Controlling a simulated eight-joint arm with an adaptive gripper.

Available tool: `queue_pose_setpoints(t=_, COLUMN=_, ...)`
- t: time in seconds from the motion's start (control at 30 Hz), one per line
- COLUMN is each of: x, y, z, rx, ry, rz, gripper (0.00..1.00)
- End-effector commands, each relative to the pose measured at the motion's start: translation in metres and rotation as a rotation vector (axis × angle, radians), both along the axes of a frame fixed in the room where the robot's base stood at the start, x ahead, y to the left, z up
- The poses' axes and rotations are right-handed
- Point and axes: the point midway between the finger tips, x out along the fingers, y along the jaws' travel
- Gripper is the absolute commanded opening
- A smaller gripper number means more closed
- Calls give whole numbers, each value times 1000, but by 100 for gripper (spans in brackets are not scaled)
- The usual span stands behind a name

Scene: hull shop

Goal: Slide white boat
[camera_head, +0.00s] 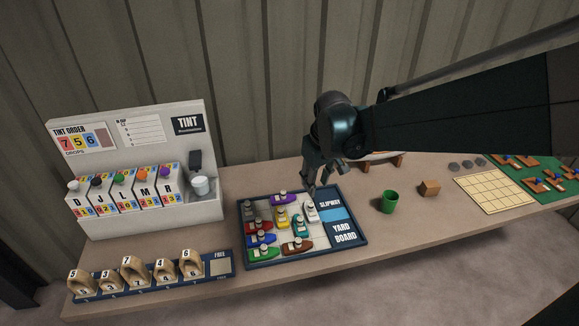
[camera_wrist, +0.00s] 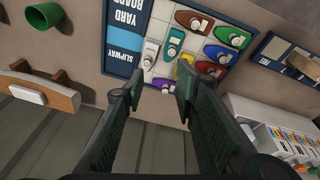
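The small white boat (camera_head: 310,211) stands on the yard board (camera_head: 346,233), in the row beside the blue slipway strip (camera_head: 331,204). In the wrist view the white boat (camera_wrist: 150,53) is next to the teal boat (camera_wrist: 173,42), with the slipway strip (camera_wrist: 122,62) on its other side. My gripper (camera_head: 319,188) hangs above the far edge of the board, near the white boat. In the wrist view my gripper (camera_wrist: 160,84) has its fingers apart with nothing held. The white boat lies beyond the fingertips, apart from them.
Several other boats crowd the board, including purple (camera_head: 283,198), yellow (camera_head: 282,216) and brown (camera_head: 297,245). A green cup (camera_head: 389,201) and wooden block (camera_head: 429,188) stand to the right. The tint dispenser (camera_head: 142,210) stands left, with numbered wooden pieces (camera_head: 134,271) in front.

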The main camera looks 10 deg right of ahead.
Motion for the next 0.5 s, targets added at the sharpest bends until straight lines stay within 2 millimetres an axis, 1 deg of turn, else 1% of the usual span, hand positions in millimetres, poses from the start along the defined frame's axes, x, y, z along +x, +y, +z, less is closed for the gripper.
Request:
queue_pose_setpoints(t=0.1, x=16, y=-3, z=-12, rx=-4, ry=24, rz=17, gripper=29)
queue_pose_setpoints(t=0.5, x=60, y=-13, z=-58, rx=-12, ry=108, rz=78, gripper=29)
